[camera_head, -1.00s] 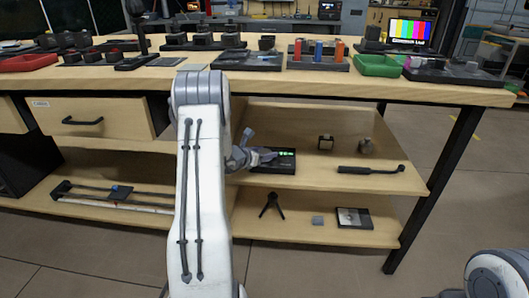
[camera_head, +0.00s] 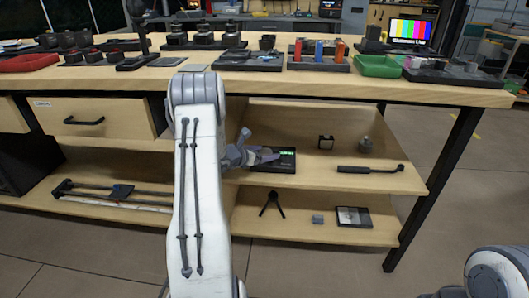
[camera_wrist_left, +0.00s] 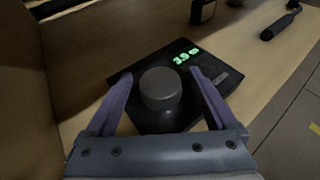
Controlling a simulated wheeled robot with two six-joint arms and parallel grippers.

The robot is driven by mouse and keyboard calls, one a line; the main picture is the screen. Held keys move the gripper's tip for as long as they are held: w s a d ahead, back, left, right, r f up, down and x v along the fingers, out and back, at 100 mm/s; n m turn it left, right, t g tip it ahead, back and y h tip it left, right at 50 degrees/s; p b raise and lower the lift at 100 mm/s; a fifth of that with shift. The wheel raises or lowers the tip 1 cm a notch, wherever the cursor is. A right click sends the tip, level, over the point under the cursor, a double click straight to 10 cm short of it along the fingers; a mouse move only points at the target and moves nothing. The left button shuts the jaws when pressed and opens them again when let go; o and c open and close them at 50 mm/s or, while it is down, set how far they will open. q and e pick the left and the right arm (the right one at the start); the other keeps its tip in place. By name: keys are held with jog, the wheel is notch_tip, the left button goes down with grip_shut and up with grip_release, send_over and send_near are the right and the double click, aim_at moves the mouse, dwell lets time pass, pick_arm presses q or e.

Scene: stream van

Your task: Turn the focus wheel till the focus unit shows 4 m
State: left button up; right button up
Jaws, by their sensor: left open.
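The focus unit (camera_wrist_left: 182,48) is a flat black box with a green lit readout and lies on the upper shelf under the bench; it also shows in the head view (camera_head: 288,160). Its readout looks like 3.9 with one more character that I cannot read surely. The focus wheel (camera_wrist_left: 161,88) is a dark grey round knob standing on the unit. My left gripper (camera_wrist_left: 161,77) is open, with one purple finger on each side of the wheel and a small gap visible on both sides. It also shows in the head view (camera_head: 266,157), partly covering the unit. My right gripper is out of view.
The bench top (camera_head: 300,80) overhangs the shelf. A small dark cube (camera_head: 326,142), a grey round object (camera_head: 365,145) and a black-handled tool (camera_head: 370,169) lie right of the unit. The shelf between them is bare.

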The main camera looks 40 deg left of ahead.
pick_arm(q)
jog(key=p+v, duration=0.2)
jog(key=v, duration=0.7)
jog(key=shift+r, duration=0.1)
jog(key=shift+s+r, duration=0.1)
jog(key=shift+s, duration=0.4)
